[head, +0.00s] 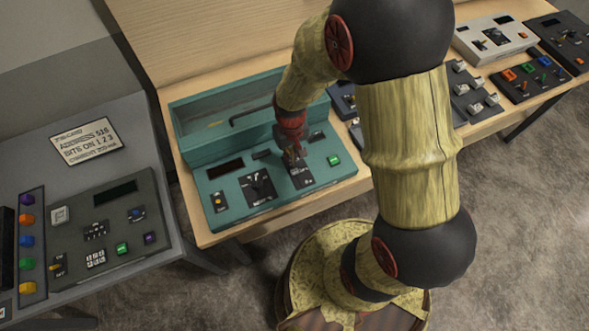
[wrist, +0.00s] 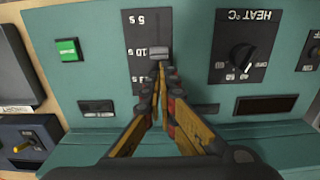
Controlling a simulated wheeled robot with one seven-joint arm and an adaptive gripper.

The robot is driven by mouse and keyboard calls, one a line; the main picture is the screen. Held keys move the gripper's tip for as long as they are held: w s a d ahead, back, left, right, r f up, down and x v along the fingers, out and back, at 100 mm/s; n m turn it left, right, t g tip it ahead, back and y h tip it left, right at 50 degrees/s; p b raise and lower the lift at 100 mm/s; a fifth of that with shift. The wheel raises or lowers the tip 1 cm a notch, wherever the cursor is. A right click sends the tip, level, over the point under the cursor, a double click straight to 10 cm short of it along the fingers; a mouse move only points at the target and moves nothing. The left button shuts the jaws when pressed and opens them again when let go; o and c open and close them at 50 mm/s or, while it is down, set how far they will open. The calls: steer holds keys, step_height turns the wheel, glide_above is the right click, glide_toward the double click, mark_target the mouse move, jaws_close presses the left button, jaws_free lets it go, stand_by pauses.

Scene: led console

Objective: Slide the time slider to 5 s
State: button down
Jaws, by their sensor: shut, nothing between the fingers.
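The time slider's dark panel (head: 302,178) is on the teal console (head: 218,162), left of the green button in the head view. In the wrist view its grey knob (wrist: 158,54) is beside the 10 s mark. A 5 s mark (wrist: 139,19) is at the panel's top there, and a third mark lower down is hard to read. My gripper (wrist: 160,72) is shut and empty, its fingertips just below the knob in the wrist view; I cannot tell whether they touch it. In the head view my gripper (head: 293,155) hangs over the slider and partly hides it.
A green button (wrist: 67,51) and a HEAT dial (wrist: 241,57) flank the slider. The console's raised teal box (head: 205,115) stands behind. A grey console (head: 105,230) is at the left, and other panels (head: 492,38) are at the right.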

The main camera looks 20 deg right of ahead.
steer(key=shift+f, duration=0.4)
steer(key=shift+f+b, duration=0.3)
steer(key=shift+b, duration=0.2)
steer(key=shift+f, duration=0.35)
steer(key=shift+s+r+p, duration=0.1)
steer(key=shift+s+p, duration=0.25)
steer(key=shift+s, duration=3.45)
steer(key=shift+w, duration=0.1)
steer(key=shift+w+r+p, duration=0.4)
steer(key=shift+w+r, duration=0.1)
steer(key=shift+w, duration=0.05)
steer(key=shift+r, duration=0.1)
step_height(320, 180, up, 7)
steer(key=p, duration=0.5)
stand_by(0.4)
steer(key=shift+s, duration=0.1)
